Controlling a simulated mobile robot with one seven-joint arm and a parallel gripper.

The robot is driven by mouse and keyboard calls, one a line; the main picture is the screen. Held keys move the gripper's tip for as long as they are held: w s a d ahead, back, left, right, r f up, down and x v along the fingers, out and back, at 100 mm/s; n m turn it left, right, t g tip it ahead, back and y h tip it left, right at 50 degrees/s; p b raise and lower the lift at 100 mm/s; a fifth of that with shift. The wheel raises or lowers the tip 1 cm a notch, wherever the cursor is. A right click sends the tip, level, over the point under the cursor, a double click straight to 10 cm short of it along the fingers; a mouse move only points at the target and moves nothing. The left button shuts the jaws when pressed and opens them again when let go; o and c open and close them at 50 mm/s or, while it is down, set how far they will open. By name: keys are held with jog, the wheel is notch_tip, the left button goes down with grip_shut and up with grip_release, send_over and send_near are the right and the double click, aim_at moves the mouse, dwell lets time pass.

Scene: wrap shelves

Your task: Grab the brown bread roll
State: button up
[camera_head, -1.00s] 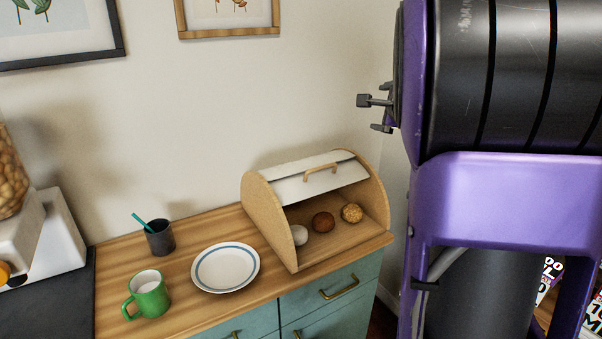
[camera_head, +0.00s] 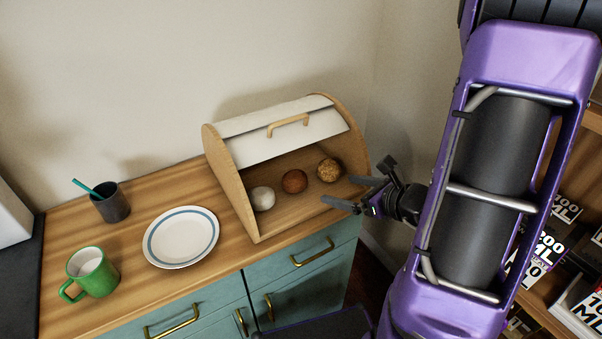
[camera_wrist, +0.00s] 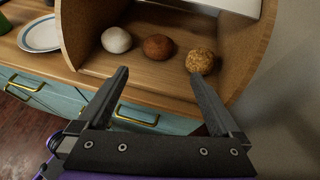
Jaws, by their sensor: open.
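The brown bread roll (camera_head: 294,181) lies inside the open wooden bread box (camera_head: 230,187), between a white roll (camera_head: 263,198) and a seeded, golden roll (camera_head: 329,170). In the wrist view the brown roll (camera_wrist: 158,47) is ahead of my gripper (camera_wrist: 162,82), between the lines of its two fingers and beyond their tips. My gripper is open and empty. In the head view my gripper (camera_head: 343,192) is at the right front of the bread box, apart from the brown roll. The box's white lid (camera_head: 284,130) is raised.
The box stands on a wooden counter over teal drawers (camera_head: 312,262). A white plate (camera_head: 181,237), a green mug (camera_head: 92,271) and a dark cup (camera_head: 110,203) stand to its left. The box's side walls and raised lid bound its opening. Shelves with books (camera_head: 559,235) are at the right.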

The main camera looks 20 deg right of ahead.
send_near(300, 179)
jog(key=x, duration=0.4)
jog(key=shift+w+a+f, duration=0.2)
jog(key=shift+a+f, duration=0.1)
jog(key=shift+x, duration=3.05)
jog(key=shift+d+f, duration=0.1)
jog(key=shift+d, duration=0.05)
jog(key=shift+c, duration=0.2)
jog(key=c, duration=1)
jog(key=shift+d+r, duration=0.1)
jog(key=shift+r, duration=0.2)
